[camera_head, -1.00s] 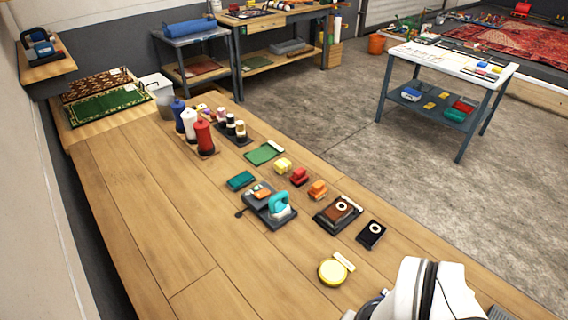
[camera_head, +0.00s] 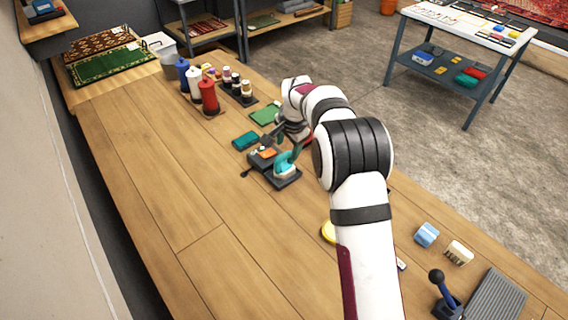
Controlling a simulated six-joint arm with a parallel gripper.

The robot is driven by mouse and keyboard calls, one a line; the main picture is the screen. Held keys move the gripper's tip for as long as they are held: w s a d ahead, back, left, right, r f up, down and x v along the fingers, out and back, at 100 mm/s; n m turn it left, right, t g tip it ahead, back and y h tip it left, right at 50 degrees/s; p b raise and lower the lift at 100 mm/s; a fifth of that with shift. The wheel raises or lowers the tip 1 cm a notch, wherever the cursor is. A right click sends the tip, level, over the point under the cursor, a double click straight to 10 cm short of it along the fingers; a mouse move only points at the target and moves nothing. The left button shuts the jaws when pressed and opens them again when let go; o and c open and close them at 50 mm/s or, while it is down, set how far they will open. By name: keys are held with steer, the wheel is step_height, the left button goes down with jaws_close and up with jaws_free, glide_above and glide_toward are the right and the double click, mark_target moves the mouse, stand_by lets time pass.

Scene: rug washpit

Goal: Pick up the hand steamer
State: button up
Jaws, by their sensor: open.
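The hand steamer (camera_head: 286,165), teal with a pale lower part, stands on the right part of a dark tray (camera_head: 288,183) on the wooden bench. My gripper (camera_head: 270,139) is dark and small in this view. It hangs just behind the steamer, between it and the green pad, and its jaws are open. It appears apart from the steamer, though the exact gap is hard to tell. My white arm crosses the right side of the bench and hides part of it.
A teal block (camera_head: 245,140) lies left of my gripper, and a green pad (camera_head: 266,113) lies behind it. Red, white and blue spools, with the red spool (camera_head: 208,96) nearest, stand farther back. A yellow round tin (camera_head: 328,232) is partly behind my arm. The bench's left front is clear.

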mark_target(284, 155)
steer(key=x, duration=0.6)
steer(key=shift+a+f, duration=0.25)
steer(key=shift+a, duration=0.05)
jaws_close()
stand_by(0.9)
